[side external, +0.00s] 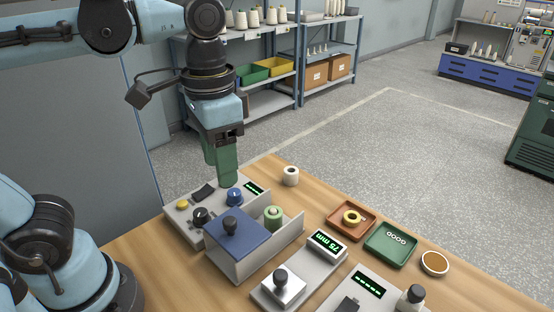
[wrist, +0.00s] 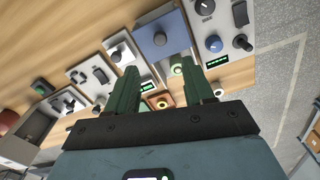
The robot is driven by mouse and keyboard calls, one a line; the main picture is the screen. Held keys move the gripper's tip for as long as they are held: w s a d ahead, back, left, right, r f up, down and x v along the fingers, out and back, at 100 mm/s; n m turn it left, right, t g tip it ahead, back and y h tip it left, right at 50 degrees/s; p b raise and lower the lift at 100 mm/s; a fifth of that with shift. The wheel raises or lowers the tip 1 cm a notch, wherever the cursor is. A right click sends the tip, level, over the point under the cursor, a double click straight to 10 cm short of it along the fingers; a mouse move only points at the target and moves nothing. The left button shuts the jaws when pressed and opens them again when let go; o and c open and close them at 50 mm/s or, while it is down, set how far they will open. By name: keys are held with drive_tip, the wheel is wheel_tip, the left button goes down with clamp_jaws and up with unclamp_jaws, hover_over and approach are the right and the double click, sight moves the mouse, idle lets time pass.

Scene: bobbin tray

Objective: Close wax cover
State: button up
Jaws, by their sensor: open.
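A blue cover (side external: 248,243) with a black knob (side external: 230,226) lies over the left part of a grey box. It also shows in the wrist view (wrist: 170,48). The right part of the box is uncovered, and a green spool-like piece (side external: 273,213) shows there. My gripper (side external: 226,178) has green fingers and points down above the back of the grey control panel, behind and above the cover, touching neither. In the wrist view the fingers (wrist: 161,86) are apart with nothing held between them. I cannot tell whether the cover slides or is hinged.
The control panel (side external: 180,218) has blue, black and yellow knobs. A white spool (side external: 291,176) stands behind the box. A brown tray (side external: 338,222), a green tray (side external: 377,251) and a display reading 75 mm (side external: 327,243) are to the right. Another black-knobbed unit (side external: 270,296) stands in front.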

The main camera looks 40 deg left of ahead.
sight(228, 220)
drive_tip(key=shift+f, duration=6)
clamp_jaws()
